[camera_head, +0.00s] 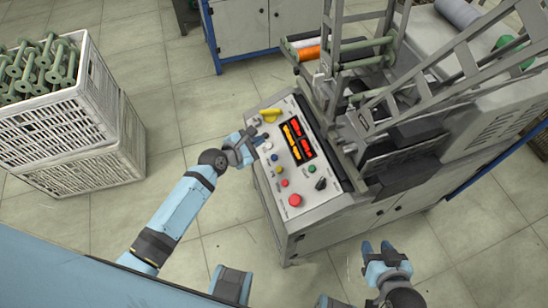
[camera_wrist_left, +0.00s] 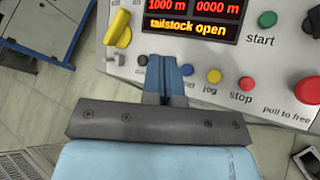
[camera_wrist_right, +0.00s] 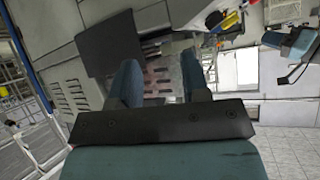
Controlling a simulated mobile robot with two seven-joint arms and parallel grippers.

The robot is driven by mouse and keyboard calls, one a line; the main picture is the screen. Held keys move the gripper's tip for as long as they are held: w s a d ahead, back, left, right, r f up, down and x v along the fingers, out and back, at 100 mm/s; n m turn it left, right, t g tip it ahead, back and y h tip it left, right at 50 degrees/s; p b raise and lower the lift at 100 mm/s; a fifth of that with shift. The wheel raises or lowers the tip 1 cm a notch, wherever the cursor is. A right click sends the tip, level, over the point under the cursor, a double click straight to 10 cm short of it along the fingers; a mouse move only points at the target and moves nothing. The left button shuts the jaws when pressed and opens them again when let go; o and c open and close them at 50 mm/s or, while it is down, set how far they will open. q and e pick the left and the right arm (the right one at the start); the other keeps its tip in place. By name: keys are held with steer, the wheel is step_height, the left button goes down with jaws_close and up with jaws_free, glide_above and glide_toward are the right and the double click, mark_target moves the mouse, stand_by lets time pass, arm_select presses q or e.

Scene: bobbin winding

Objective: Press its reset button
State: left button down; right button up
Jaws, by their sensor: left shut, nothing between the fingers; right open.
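The grey control panel (camera_head: 300,186) carries several coloured buttons and a lit display (camera_wrist_left: 195,18) reading "tailstock open". No reset label is readable; some labels are hidden behind my left gripper. My right gripper (camera_head: 379,248) is open and empty, in front of the machine's cabinet.
A yellow selector (camera_head: 270,115), a red stop button (camera_wrist_left: 245,83), a green start button (camera_wrist_left: 267,19) and a large red knob (camera_head: 295,200) are also on the panel. The winding machine's metal frame rises behind. White crates (camera_head: 72,165) with green bobbins stand left.

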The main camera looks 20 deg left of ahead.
steer(key=shift+s, duration=0.1)
steer(key=shift+f, duration=0.1)
arm_select(q)
steer(key=b, duration=0.7)
glide_above(274, 158)
steer(key=s+a, duration=0.2)
steer(key=a, duration=0.1)
steer(key=f, duration=0.6)
steer(key=shift+w+d, duration=0.1)
steer(key=shift+d, duration=0.15)
steer(key=shift+w+d+f+b, duration=0.25)
steer(key=shift+d+f+b, duration=0.15)
steer(key=shift+f, duration=0.2)
steer(key=shift+w+d+f, duration=0.1)
steer(key=shift+f, duration=0.15)
steer(key=shift+d+f, duration=0.1)
arm_select(e)
steer(key=f, duration=0.3)
steer(key=shift+w+a+f+n, duration=0.25)
steer(key=shift+n, duration=0.05)
